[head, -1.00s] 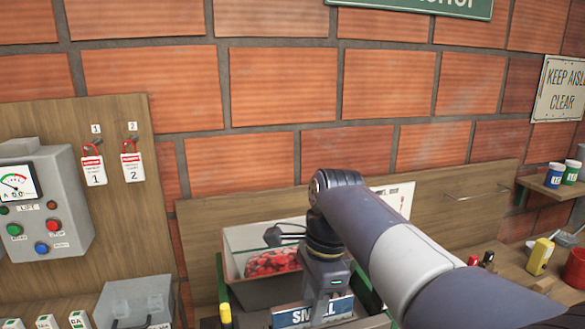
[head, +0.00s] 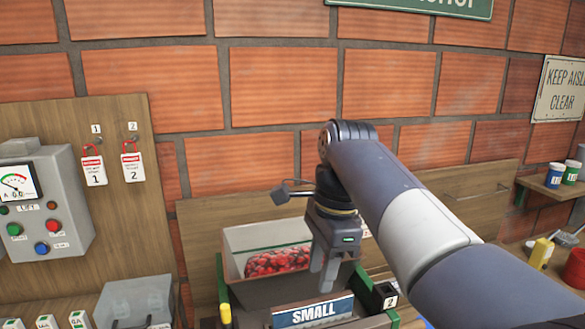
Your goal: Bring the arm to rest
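My gripper (head: 322,274) hangs with its fingers pointing down, in front of the open-topped box of red fruit (head: 278,262) and above the "SMALL" sign (head: 312,312). The fingers overlap in this view, so I cannot tell how far apart they are. I see nothing held between them. My arm reaches in from the lower right and bends down at the wrist, hiding part of the wall board behind it.
A grey control box (head: 45,200) with a gauge and coloured buttons is at left, beside two numbered red-and-white tags (head: 112,168). A clear bin (head: 137,302) stands below. At right are a shelf with jars (head: 563,175) and a yellow bottle (head: 541,252).

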